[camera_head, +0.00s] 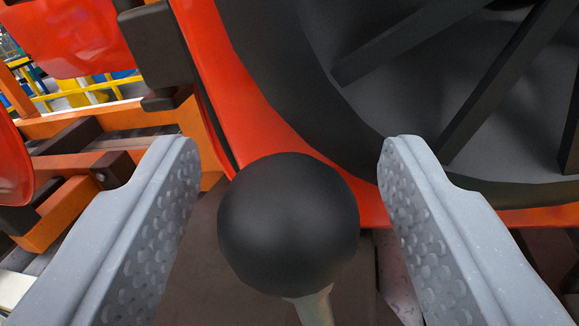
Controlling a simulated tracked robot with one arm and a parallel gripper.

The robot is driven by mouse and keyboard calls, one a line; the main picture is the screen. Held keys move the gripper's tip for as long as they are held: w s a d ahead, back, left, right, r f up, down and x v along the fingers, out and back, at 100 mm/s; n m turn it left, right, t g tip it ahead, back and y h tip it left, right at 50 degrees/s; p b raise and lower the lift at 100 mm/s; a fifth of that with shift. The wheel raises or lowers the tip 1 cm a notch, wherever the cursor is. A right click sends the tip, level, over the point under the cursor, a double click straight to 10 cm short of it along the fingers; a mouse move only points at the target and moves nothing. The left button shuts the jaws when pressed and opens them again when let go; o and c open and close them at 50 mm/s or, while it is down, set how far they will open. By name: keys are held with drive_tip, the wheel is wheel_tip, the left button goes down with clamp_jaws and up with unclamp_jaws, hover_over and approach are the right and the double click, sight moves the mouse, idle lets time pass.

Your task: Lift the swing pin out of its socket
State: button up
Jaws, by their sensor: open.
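A round black ball knob (288,222) on a thin pale metal stem (315,306) is in the lower middle of the view; it appears to be the head of the swing pin. My gripper (290,165) is open, with one grey, dimpled finger on each side of the knob. A gap shows between the knob and each finger, so neither appears to touch it. The lower stem and the socket are out of view below the frame.
A large orange-red panel (262,125) with a dark round recess and black spokes (410,40) fills the upper right behind the knob. Orange and dark frame parts (100,150) lie at left. Yellow rails (85,92) show far behind.

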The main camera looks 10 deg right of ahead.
clamp_jaws()
drive_tip(key=shift+r+p, duration=1.3)
drive_tip(key=shift+r, duration=1.1)
unclamp_jaws()
drive_tip(key=v, duration=1.3)
drive_tip(key=shift+s+p, duration=0.35)
drive_tip(key=shift+p, duration=0.1)
drive_tip(key=shift+a+f, duration=0.1)
